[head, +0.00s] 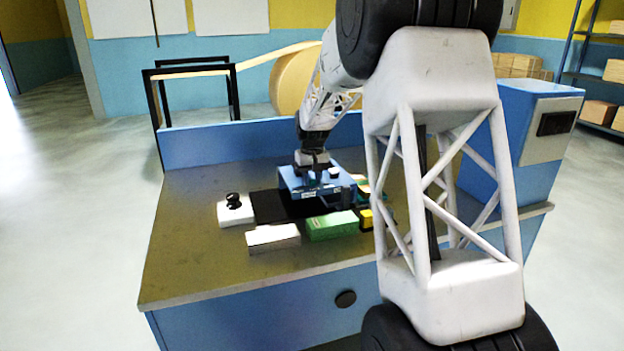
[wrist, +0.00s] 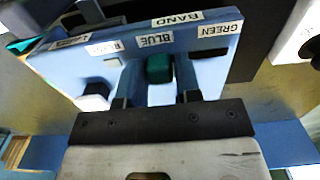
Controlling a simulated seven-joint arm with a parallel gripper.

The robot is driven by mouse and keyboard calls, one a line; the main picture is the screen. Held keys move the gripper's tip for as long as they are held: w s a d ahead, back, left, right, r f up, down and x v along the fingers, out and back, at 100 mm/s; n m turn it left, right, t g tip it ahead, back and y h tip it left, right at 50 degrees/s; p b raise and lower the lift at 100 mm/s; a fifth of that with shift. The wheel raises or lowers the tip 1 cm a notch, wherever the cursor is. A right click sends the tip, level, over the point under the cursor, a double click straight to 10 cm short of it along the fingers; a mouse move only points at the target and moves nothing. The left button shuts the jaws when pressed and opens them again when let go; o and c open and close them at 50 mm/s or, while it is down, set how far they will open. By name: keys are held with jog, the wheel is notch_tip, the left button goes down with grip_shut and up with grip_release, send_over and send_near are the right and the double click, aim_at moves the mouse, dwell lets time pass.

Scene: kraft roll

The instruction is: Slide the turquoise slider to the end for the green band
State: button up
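The turquoise slider (wrist: 159,68) stands on a pale blue unit (wrist: 80,72) in the wrist view, just below the "BLUE" label and left of the "GREEN" label (wrist: 220,28). My gripper (wrist: 158,88) is open, with one finger left and one finger right of the slider; small gaps seem to show between fingers and slider. In the head view, my gripper (head: 313,168) is low over the blue unit (head: 322,190); the slider cannot be made out there.
On the table (head: 200,265) stand a white box with a black knob (head: 233,203), a white block (head: 272,238), a green block (head: 332,225) and a small yellow block (head: 366,219). A blue back panel (head: 220,146) edges the table. The table's left front is clear.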

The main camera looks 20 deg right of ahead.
aim_at(294, 188)
grip_shut()
jog(key=shift+a, duration=2.95)
jog(key=shift+o, duration=2.2)
grip_release()
jog(key=shift+r, duration=0.1)
notch_tip(294, 188, up, 8)
